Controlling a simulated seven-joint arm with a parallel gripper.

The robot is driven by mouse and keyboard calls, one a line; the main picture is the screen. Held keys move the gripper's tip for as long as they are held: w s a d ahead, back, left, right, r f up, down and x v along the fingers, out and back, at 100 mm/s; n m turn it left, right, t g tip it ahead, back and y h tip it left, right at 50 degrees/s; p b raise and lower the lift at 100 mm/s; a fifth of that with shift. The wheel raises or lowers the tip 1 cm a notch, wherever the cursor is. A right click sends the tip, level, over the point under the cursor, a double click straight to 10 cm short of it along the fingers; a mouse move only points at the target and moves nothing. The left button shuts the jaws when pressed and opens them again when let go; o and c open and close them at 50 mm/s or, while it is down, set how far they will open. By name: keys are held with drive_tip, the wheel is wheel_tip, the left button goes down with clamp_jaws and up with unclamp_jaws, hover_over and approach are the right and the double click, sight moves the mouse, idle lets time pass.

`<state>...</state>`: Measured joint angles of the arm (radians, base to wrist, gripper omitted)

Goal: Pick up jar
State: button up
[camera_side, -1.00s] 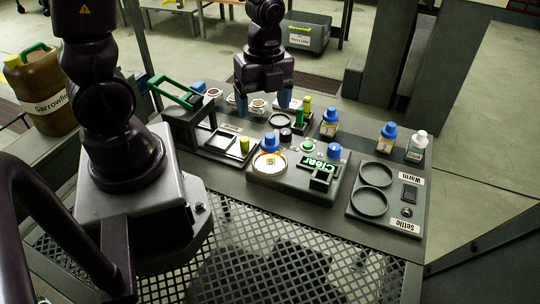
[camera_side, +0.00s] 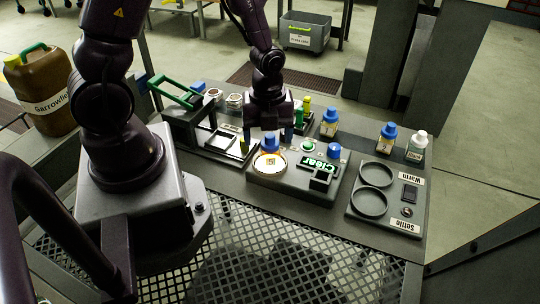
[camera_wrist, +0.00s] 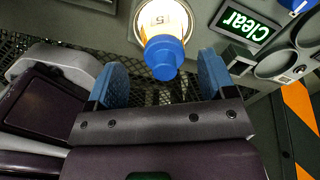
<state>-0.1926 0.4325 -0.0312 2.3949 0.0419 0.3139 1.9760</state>
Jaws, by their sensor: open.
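A blue-capped jar (camera_side: 270,145) stands on the lit round pan (camera_side: 284,170) of the device with the green "Clear" display. In the wrist view the same jar's blue cap (camera_wrist: 165,58) lies between my two blue finger pads, with its pale, lit body beyond. My gripper (camera_side: 268,137) is open, pointing down over this jar, with one finger to each side; it also shows in the wrist view (camera_wrist: 163,72). I cannot tell whether the fingertips have reached the cap's height. The fingers hold nothing.
Other blue-capped bottles (camera_side: 329,123) (camera_side: 387,138) and a white-capped bottle (camera_side: 416,147) stand to the right. A green-handled press (camera_side: 180,95) stands to the left. The panel with two round recesses (camera_side: 374,174) is empty. A brown jug (camera_side: 40,92) is at far left.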

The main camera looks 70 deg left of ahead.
sight(270, 147)
drive_tip(key=shift+w+f, duration=0.15)
drive_tip(key=shift+f, duration=0.95)
drive_tip(key=shift+w+f, duration=0.1)
drive_tip(key=shift+f, duration=0.95)
drive_tip(key=c, duration=1.2)
